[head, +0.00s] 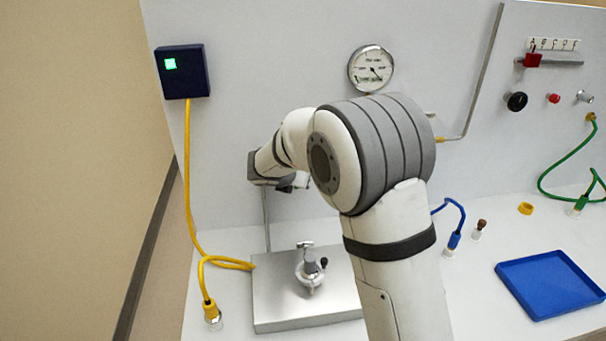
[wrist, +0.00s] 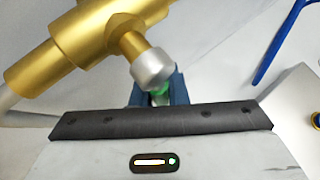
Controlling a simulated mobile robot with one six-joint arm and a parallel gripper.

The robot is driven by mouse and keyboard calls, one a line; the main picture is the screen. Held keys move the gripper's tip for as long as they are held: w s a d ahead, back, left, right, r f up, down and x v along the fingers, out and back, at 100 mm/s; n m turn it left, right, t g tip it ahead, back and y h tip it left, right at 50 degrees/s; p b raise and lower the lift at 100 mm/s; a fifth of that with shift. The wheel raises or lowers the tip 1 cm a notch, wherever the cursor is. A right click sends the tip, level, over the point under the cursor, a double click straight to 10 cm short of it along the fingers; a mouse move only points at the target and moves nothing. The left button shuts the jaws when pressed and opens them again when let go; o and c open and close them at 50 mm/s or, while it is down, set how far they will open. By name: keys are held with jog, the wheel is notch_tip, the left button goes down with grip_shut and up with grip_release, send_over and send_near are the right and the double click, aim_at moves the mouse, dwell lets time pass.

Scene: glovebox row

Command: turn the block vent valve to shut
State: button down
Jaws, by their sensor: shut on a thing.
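In the wrist view, a brass valve body (wrist: 85,42) with a short brass stem and a silver round cap (wrist: 152,68) fills the upper left; I take it for the block vent valve. My gripper (wrist: 158,92) is at the silver cap's far side, its dark blue fingers partly hidden by the cap. It is shut on a small green part (wrist: 160,97), apparently the valve's handle, mostly hidden. The handle's angle cannot be read. In the head view my arm covers the valve, and the gripper is largely hidden behind the arm.
A metal block (head: 275,315) with a small fitting (head: 310,270) sits on the bench below my arm. A gauge (head: 371,69) is on the wall. A yellow cable (head: 187,180) hangs left. A blue tray (head: 550,284), a blue hose (head: 455,239) and a yellow ring (head: 525,208) lie right.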

jog(key=shift+y, duration=0.3)
jog(key=c, duration=1.4)
grip_release()
jog(key=shift+a, duration=0.1)
jog(key=shift+c, duration=0.2)
jog(key=v, duration=0.7)
jog(key=shift+s+r, duration=0.2)
jog(key=shift+r, duration=0.05)
jog(key=shift+a, duration=0.15)
